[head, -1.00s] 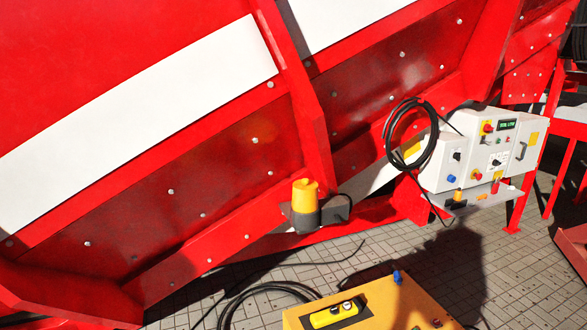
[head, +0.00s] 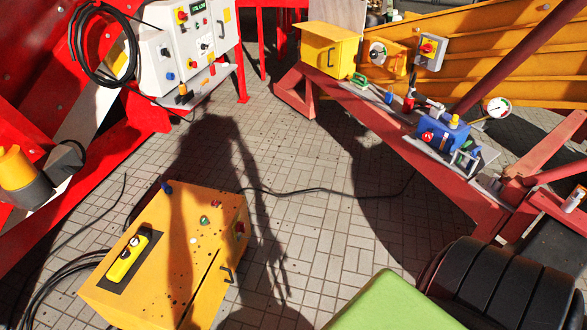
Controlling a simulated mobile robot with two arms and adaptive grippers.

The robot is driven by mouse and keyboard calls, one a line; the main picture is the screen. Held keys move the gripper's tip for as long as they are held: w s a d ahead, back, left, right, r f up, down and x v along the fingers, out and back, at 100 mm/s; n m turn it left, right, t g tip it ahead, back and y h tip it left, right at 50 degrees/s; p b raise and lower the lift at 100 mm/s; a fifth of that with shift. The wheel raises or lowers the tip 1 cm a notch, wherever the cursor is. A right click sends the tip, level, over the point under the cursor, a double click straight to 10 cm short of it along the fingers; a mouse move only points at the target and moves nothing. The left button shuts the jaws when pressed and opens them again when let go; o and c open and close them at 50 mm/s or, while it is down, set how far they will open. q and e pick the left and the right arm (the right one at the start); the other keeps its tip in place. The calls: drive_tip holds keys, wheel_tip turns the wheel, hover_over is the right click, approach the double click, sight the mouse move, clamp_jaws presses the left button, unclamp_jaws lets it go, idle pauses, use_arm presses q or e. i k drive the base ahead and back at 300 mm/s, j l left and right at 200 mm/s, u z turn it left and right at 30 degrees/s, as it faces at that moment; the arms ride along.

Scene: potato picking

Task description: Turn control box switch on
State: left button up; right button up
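Several boxes with controls show in the head view, and I cannot tell which one the task means. A white control box (head: 187,47) with a small green display, red and blue knobs is mounted on the red machine at upper left. A yellow box (head: 205,235) stands on the floor at lower left, with a red knob and green button near its right corner and a yellow pendant (head: 127,259) on top. A small grey box (head: 431,51) with a red knob on yellow is at upper right. Switch positions are too small to read. Neither of my grippers is in view.
A coiled black cable (head: 104,46) hangs beside the white box. A red frame (head: 400,150) carries a blue unit (head: 441,134) and a gauge (head: 497,107). A black cable (head: 310,192) crosses the paved floor (head: 330,235), which is otherwise open in the middle.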

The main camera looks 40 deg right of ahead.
sight(240, 226)
drive_tip(key=z, duration=0.9)
drive_tip(key=l+u, duration=0.1)
drive_tip(key=u, duration=0.4)
drive_tip(key=i+l+u, duration=0.3)
drive_tip(key=l, duration=0.3)
drive_tip(key=l+u, duration=0.3)
drive_tip(key=l, duration=0.25)
drive_tip(key=i+l+u, duration=0.1)
drive_tip(key=l+u, duration=0.2)
drive_tip(key=l, duration=0.35)
